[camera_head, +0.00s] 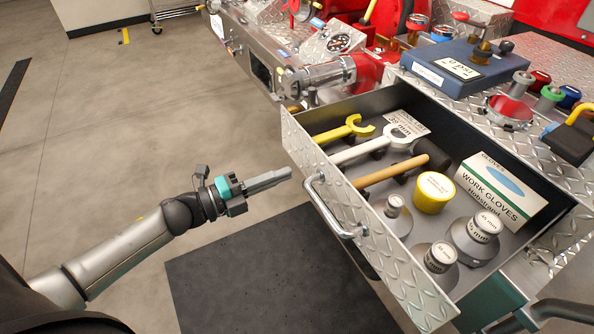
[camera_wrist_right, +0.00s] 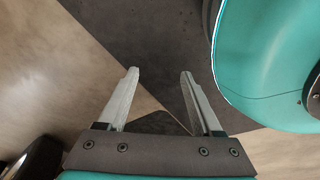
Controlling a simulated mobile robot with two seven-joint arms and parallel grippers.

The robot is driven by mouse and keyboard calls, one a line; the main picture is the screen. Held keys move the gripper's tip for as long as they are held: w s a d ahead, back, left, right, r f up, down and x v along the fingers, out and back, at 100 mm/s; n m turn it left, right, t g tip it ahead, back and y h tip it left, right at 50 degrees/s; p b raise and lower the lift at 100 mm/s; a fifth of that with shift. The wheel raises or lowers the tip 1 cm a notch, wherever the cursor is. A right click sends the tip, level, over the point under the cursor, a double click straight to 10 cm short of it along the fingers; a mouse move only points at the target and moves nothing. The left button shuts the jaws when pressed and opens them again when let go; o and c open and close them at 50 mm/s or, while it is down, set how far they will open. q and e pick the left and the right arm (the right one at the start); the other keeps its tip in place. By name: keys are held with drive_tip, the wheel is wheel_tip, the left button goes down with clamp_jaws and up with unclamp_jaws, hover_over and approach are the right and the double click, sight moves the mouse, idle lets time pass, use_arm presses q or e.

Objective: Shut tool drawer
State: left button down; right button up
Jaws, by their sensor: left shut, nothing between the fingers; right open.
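The tool drawer (camera_head: 352,198) is pulled out of the diamond-plate truck body and stands open. A metal bar handle (camera_head: 331,210) is on its front. My left gripper (camera_head: 288,173) is shut and empty, just left of the drawer front near the handle, and looks apart from it. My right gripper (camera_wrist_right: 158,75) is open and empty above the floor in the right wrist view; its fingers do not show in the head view.
The drawer holds yellow and white wrenches (camera_head: 384,144), a mallet (camera_head: 400,172), a yellow roll (camera_head: 433,193), metal fittings (camera_head: 438,256) and a work gloves box (camera_head: 500,190). A blue case (camera_head: 457,66) lies on top.

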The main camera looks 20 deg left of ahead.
sight(310, 164)
use_arm(q)
drive_tip(key=x, duration=0.4)
drive_tip(key=shift+w+d+b, duration=0.1)
drive_tip(key=shift+b, duration=0.25)
use_arm(e)
drive_tip(key=shift+w+a+r, duration=0.2)
drive_tip(key=shift+w+a, duration=0.3)
drive_tip(key=shift+w, duration=0.35)
use_arm(q)
drive_tip(key=shift+w+d, duration=0.15)
